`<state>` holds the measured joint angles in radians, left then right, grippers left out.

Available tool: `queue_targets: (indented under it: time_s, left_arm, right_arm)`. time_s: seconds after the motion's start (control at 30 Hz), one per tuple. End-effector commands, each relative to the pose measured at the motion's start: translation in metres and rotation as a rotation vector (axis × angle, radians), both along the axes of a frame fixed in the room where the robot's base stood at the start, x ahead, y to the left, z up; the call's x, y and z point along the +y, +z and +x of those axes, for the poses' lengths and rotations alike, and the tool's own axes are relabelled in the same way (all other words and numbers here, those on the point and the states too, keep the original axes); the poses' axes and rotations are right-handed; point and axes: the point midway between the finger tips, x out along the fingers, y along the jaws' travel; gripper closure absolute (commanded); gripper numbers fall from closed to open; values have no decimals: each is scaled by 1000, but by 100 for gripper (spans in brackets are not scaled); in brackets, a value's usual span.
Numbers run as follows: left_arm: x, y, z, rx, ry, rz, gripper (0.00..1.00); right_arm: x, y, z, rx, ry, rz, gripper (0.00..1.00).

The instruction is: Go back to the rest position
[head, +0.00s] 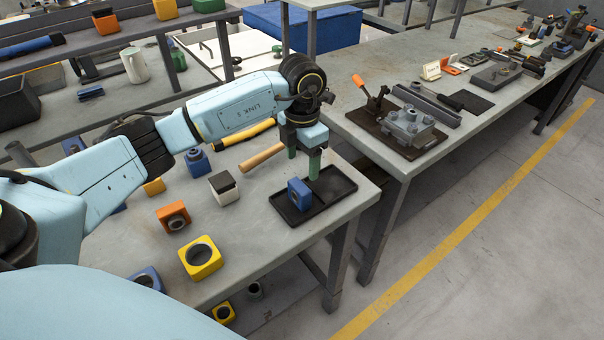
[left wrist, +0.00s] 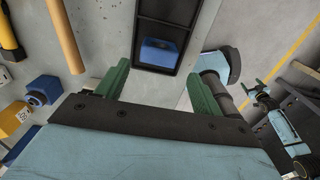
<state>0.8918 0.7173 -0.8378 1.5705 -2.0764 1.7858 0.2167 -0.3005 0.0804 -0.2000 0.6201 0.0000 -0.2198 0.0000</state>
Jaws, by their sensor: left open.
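My left gripper (head: 303,168) is open and points down over the near workbench, at the left part of a black tray (head: 338,188). Its two green fingers also frame the lower part of the left wrist view (left wrist: 155,85). A blue block (head: 299,196) sits in the tray, below and just in front of the fingers. In the left wrist view the blue block (left wrist: 160,52) lies beyond the fingertips, with nothing between them. Small light-blue and green parts at the right of that view look like my right arm; its jaws are too small to read.
A wooden handle (head: 262,157) lies just left of the tray. Orange (head: 173,216), yellow (head: 201,259) and blue blocks stand on the bench. A second bench (head: 400,150) to the right holds a lever fixture (head: 408,125).

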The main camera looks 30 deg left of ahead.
Motion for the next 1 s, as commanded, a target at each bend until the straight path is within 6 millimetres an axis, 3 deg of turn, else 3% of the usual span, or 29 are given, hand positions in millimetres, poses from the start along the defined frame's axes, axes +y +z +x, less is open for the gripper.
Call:
queue_targets:
  time_s: [0.2,0.73,0.87,1.0]
  left_arm:
    - [0,13,0,1,1,0,33]
    - [-3,11,0,5,1,-11,33]
    - [-31,-11,0,33,3,-129,33]
    - [-101,-59,-5,100,64,-432,33]
  right_arm:
    - [0,-1,0,0,0,0,20]
    - [0,0,1,-1,0,0,20]
    - [0,4,1,-1,0,0,20]
    - [1,13,1,-1,0,0,20]
